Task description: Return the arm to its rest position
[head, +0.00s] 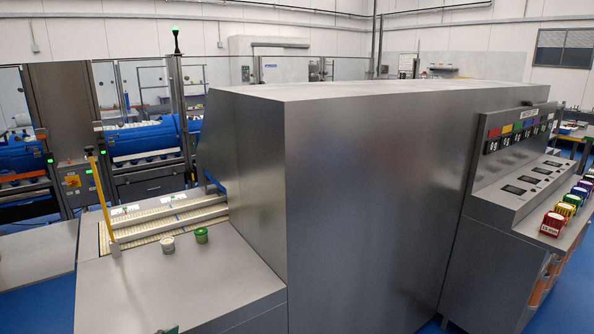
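Neither of my arms shows clearly, and I see neither gripper. A small dark teal piece (169,330) is cut off by the bottom edge; I cannot tell what it is. A white tub (167,244) and a green tub (202,235) stand upright, a little apart, on the grey table (150,290) beside the conveyor belt (160,222).
A large grey machine housing (370,200) fills the middle and blocks the view behind it. A yellow post (100,195) stands at the belt's left end. Several coloured carriers (553,224) line the console at right. Blue floor shows at lower left.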

